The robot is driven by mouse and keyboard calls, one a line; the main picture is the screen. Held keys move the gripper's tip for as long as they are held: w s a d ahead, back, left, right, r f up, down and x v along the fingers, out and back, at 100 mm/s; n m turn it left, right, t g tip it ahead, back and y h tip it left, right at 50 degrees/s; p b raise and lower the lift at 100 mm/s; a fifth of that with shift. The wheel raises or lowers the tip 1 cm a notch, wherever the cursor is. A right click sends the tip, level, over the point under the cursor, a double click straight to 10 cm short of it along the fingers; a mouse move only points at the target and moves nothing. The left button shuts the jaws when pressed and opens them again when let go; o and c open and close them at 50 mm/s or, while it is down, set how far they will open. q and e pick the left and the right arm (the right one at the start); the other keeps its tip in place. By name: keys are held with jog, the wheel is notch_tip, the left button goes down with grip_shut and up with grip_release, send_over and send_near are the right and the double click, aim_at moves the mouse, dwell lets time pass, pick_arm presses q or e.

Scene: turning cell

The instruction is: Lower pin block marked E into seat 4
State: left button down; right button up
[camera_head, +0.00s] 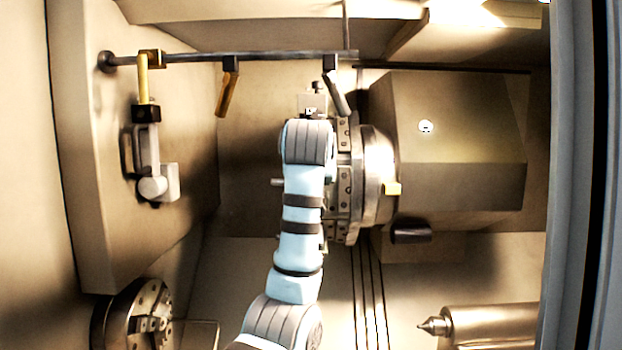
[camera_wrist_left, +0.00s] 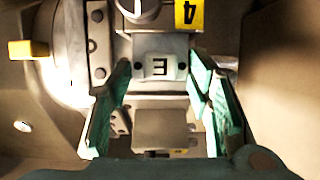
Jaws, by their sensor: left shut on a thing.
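The pin block marked E (camera_wrist_left: 160,70) is a pale block with a dark hole on each side of its letter, which reads upside down in the left wrist view. My left gripper (camera_wrist_left: 157,80) is shut on it, one green finger on each side. A yellow plate marked 4 (camera_wrist_left: 193,13), also upside down, is just beyond the block and to its right. The block is close against the tool turret (camera_head: 347,190); whether it touches or sits in the seat I cannot tell. In the head view my own wrist hides the fingers, and a pale block (camera_head: 312,101) shows just above it.
A large housing (camera_head: 450,150) stands right of the turret. A dark rail (camera_head: 230,57) with hanging nozzles crosses above. A chuck (camera_head: 135,315) is at lower left and a pointed centre (camera_head: 435,326) at lower right. Open room lies left of my arm.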

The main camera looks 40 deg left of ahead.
dwell(0.4)
pick_arm(q)
jog(key=shift+f+b, duration=0.35)
jog(key=shift+b, duration=0.05)
jog(key=shift+s, duration=0.1)
jog(key=c, duration=0.9)
grip_release()
jog(key=shift+d, duration=0.1)
jog(key=shift+c, duration=0.2)
jog(key=shift+o, duration=1.1)
jog(key=shift+s+d, duration=0.1)
jog(key=shift+s, duration=0.05)
jog(key=shift+f, duration=0.1)
notch_tip(320, 180, up, 10)
jog(key=shift+r, duration=0.2)
